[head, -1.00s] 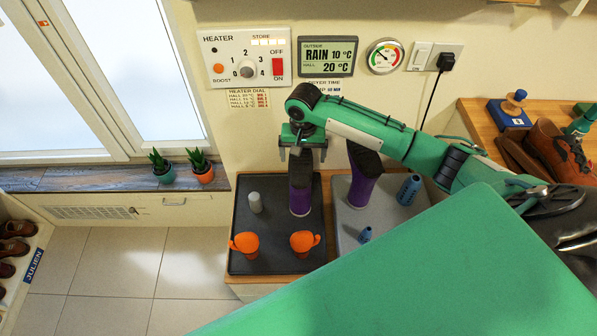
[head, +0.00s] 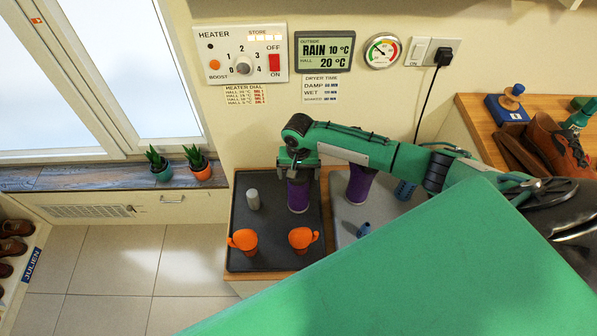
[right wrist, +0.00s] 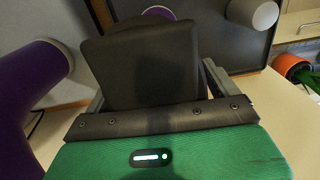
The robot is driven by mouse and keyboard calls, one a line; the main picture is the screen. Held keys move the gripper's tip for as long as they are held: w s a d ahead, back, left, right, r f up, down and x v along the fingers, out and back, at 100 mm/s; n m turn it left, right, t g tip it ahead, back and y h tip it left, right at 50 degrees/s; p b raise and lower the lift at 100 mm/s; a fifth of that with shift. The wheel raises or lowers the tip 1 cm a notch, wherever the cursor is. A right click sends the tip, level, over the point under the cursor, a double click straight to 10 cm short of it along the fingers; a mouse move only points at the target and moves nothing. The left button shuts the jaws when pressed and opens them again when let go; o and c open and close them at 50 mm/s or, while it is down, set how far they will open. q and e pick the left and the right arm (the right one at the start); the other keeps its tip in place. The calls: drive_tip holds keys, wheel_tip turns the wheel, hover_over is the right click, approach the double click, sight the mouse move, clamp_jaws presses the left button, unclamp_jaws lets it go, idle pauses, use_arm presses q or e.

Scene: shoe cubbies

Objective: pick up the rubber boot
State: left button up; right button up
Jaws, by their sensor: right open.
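A purple rubber boot (head: 298,196) stands upside down on the dark tray (head: 240,225), its dark sole end up. In the head view my right gripper (head: 298,168) is over its top and hides most of the dark part. In the right wrist view the boot's dark part (right wrist: 145,65) fills the space between the open fingers of my right gripper (right wrist: 155,85), with a bit of purple beyond it. A second purple boot (head: 360,186) stands on the grey tray (head: 345,230), partly hidden by my right arm. My left gripper is not in view.
Blue pegs (head: 363,229) (head: 404,190) are on the grey tray. Potted plants (head: 198,163) stand on the sill. Brown shoes (head: 556,145) lie on the right bench.

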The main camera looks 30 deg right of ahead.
drive_tip(key=shift+c, duration=0.4)
drive_tip(key=c, duration=1.1)
drive_tip(key=shift+c, duration=0.4)
drive_tip(key=shift+r, duration=0.15)
